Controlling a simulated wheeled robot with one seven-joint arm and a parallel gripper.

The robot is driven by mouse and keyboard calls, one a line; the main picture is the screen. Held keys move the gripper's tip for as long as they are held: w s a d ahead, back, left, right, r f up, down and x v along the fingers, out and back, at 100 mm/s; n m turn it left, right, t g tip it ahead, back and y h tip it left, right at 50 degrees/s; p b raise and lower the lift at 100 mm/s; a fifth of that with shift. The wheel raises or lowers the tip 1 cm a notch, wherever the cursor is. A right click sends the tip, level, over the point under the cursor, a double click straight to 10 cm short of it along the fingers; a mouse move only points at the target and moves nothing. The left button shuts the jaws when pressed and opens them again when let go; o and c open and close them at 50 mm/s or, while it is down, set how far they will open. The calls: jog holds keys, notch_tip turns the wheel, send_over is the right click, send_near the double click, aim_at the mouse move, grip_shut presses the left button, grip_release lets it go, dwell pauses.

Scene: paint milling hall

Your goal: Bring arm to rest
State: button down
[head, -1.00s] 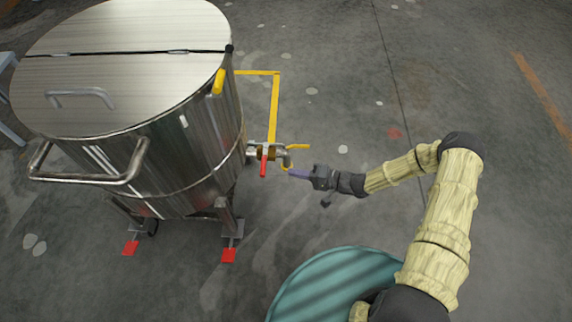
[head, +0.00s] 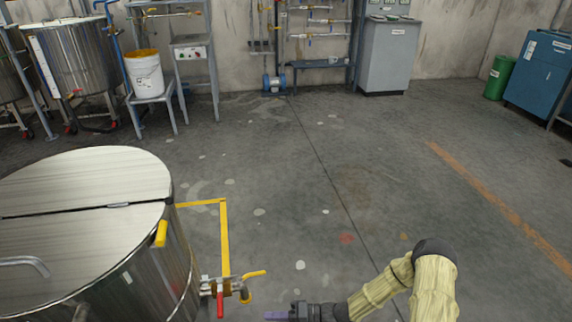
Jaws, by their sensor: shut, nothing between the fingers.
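My arm, in a pale yellow sleeve, enters the head view at the bottom right and bends at a dark elbow. My gripper (head: 279,315) is at the bottom edge, pointing left, with purple fingertips. It is shut and empty, and part of it is cut off by the frame. It is a little below and to the right of the tank's valve (head: 226,289), which has a red handle and a yellow handle. A gap of floor shows between gripper and valve.
A large steel tank (head: 90,225) fills the lower left. Yellow floor tape (head: 224,240) lies behind the valve. The floor ahead is open. Along the back stand a white bucket (head: 145,75) on a stand, a grey cabinet (head: 390,58), a green bin (head: 498,78) and a blue cabinet (head: 542,70).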

jog(key=shift+r, duration=0.1)
jog(key=s+d+r+m+t+h, duration=0.1)
jog(key=s+d+r+h, duration=0.2)
jog(key=d+r+h, duration=0.85)
jog(key=s+d+r+t+h, duration=0.1)
jog(key=s+d+r+h, duration=0.35)
jog(key=d+r, duration=0.8)
jog(key=a+r+p, duration=0.3)
jog(key=r+p, duration=2.4)
jog(key=r, duration=0.5)
jog(key=shift+w+p, duration=0.3)
jog(key=shift+p, duration=0.05)
jog(key=shift+a+f, duration=0.1)
